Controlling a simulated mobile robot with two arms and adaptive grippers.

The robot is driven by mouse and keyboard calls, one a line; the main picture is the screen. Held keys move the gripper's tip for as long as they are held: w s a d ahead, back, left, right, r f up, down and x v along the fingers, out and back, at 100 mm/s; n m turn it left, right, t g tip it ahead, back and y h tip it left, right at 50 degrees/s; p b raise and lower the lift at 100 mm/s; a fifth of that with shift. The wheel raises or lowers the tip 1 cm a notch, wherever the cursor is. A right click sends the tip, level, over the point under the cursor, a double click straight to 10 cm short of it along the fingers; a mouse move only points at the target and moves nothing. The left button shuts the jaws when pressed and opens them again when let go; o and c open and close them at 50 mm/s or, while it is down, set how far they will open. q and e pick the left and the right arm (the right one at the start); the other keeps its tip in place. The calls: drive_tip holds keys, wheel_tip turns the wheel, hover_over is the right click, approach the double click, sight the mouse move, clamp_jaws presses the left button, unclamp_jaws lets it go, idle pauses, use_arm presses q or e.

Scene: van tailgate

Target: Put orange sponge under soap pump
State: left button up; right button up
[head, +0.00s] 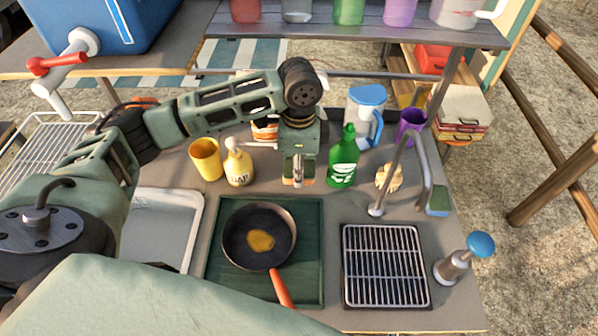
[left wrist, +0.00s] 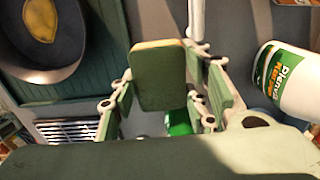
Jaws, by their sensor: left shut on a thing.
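My left gripper (head: 298,180) hangs above the counter, between the soap pump and a green bottle. It is shut on the orange sponge, which shows in the left wrist view (left wrist: 158,75) between the gripper's fingers (left wrist: 165,100). The sponge has a dark green face and a thin orange edge; in the head view the fingers mostly hide it. The soap pump (head: 239,168) is a yellow bottle with a white nozzle and a SOAP label. It stands upright on the counter, left of the gripper and apart from it. My right gripper is not in view.
The green bottle (head: 343,160) stands close right of the gripper. A yellow cup (head: 206,159) is left of the soap pump. A labelled can (left wrist: 288,80) is behind the gripper. A frying pan (head: 258,236) and grill rack (head: 385,267) lie in front. A blue-green sponge (head: 438,201) sits at right.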

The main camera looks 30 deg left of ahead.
use_arm(q)
drive_tip(key=shift+w+a+f, duration=0.2)
drive_tip(key=shift+w+f, duration=0.05)
drive_tip(key=shift+f, duration=0.2)
drive_tip(key=shift+w+a+f, duration=0.15)
drive_tip(key=shift+w+f, duration=0.05)
drive_tip(key=shift+f, duration=0.2)
drive_tip(key=shift+w+f+p, duration=0.1)
drive_tip(key=shift+f+p, duration=0.35)
drive_tip(key=shift+f, duration=1.1)
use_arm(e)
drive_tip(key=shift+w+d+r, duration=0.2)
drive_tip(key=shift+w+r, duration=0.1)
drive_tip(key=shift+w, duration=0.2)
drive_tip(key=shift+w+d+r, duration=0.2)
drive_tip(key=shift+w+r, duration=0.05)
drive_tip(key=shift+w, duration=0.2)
use_arm(q)
drive_tip(key=o, duration=0.3)
drive_tip(key=shift+f, duration=0.1)
drive_tip(key=shift+o, duration=0.8)
wheel_tip(320, 180, up, 7)
drive_tip(key=shift+f+b, duration=0.15)
drive_tip(key=shift+b, duration=0.35)
drive_tip(key=shift+r, duration=0.6)
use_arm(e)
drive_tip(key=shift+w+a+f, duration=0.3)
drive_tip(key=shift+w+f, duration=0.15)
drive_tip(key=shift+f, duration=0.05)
